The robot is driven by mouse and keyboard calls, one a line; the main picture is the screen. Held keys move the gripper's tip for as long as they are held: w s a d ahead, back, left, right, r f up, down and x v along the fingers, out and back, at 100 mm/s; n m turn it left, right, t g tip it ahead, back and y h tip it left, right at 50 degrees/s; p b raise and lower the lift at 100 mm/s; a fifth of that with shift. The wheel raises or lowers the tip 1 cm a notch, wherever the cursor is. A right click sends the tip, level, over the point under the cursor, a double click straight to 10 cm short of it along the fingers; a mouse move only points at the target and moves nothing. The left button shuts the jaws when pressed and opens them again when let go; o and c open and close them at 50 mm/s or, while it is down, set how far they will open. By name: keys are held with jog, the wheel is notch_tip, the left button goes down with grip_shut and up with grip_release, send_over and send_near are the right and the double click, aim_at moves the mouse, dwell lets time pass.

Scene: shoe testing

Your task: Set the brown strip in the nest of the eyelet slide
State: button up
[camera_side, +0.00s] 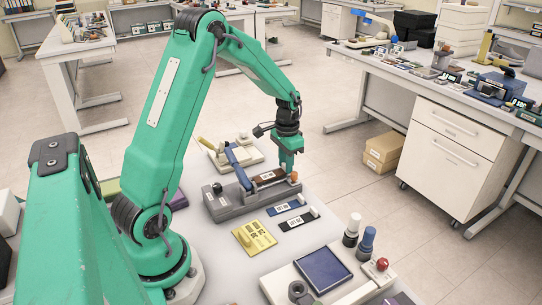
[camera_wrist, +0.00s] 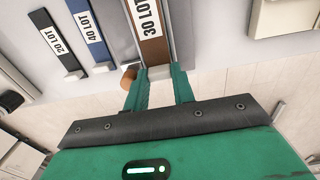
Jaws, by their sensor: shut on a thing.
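The brown strip (camera_side: 268,176), with a white label, lies lengthwise along the grey eyelet slide (camera_side: 228,208). In the wrist view the strip (camera_wrist: 154,48) reads "30 LOT" and runs between the grey side walls of the slide (camera_wrist: 181,30). My gripper (camera_side: 290,172) is at the strip's right end, pointing down. In the wrist view my gripper's two fingers (camera_wrist: 160,88) stand either side of the pale tab at the strip's end and are shut on it. Whether the strip lies fully down in the nest cannot be told.
A blue strip (camera_side: 287,208) and a black strip (camera_side: 298,221) lie beside the slide. A brown knob (camera_wrist: 129,74) sits close to my left finger. A yellow plate (camera_side: 254,238) lies in front. A blue-topped tray (camera_side: 323,270) and several bottles stand at the front right.

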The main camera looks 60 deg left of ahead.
jog(key=shift+f, duration=0.35)
jog(key=shift+f, duration=0.15)
jog(key=o, duration=0.7)
jog(key=shift+c, duration=0.2)
notch_tip(320, 180, up, 12)
dwell(0.7)
